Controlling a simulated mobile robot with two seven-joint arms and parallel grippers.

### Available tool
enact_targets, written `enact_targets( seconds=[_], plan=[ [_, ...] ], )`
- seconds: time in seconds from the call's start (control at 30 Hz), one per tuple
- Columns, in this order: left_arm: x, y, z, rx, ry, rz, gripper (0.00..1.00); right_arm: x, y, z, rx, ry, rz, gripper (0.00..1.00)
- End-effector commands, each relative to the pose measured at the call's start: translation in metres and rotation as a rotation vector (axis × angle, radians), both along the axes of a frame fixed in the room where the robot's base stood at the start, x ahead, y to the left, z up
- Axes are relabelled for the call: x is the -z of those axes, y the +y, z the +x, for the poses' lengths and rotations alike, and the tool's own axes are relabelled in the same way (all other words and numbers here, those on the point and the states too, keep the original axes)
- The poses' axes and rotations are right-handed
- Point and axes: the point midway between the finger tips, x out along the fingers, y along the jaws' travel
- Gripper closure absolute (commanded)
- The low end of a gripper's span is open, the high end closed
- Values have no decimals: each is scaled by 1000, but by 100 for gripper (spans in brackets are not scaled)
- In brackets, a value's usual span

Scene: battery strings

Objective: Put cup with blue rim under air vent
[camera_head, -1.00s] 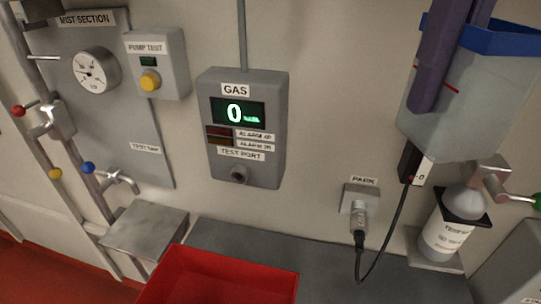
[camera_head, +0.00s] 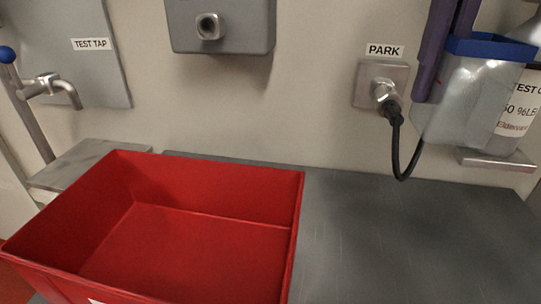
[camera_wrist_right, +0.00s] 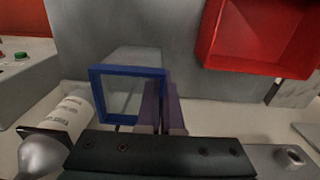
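The clear cup with a blue rim (camera_head: 462,108) is upright at the right of the head view, in front of the wall and a gas bottle. My right gripper (camera_head: 436,85) has its purple fingers shut on the cup's left wall. In the right wrist view the square blue rim (camera_wrist_right: 127,71) opens toward the camera, with the fingers (camera_wrist_right: 160,112) at its right side. No air vent can be made out in the current views. My left gripper is out of view.
A red bin (camera_head: 200,215) stands at the front left of the grey bench (camera_head: 400,235). A test tap (camera_head: 50,88) and metal ledge (camera_head: 85,165) are at the left. A parked cable plug (camera_head: 384,92) and labelled gas bottle (camera_head: 518,105) are near the cup. The bench right of the bin is clear.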

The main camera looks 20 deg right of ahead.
Motion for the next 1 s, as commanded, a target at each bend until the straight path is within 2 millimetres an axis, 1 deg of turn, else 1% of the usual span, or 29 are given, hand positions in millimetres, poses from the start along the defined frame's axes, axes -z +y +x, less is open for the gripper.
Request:
enact_targets(
  seconds=[0.03, 0.17, 0.27, 0.37, 0.5, 0.6, 0.7, 0.87, 1.0],
  plan=[
    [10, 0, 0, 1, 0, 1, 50, 10, -1, 0, 8, 1, 1, 100],
    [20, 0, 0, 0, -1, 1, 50, 25, -3, 0, 16, 6, 0, 100],
    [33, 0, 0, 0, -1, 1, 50, 50, -3, -1, 17, 8, 1, 100],
    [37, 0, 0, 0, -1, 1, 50, 77, -4, -1, 17, 9, -3, 100],
    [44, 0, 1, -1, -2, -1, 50, 117, -4, -1, 18, 8, -2, 100],
    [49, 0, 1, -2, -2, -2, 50, 142, -3, -1, 17, 7, -2, 100],
    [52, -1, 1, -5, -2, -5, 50, 159, -4, -1, 17, 5, -2, 100],
    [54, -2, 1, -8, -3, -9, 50, 172, -3, 0, 15, 3, -2, 100],
    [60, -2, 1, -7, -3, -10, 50, 195, -3, -1, 16, 5, -1, 100]
  ],
)
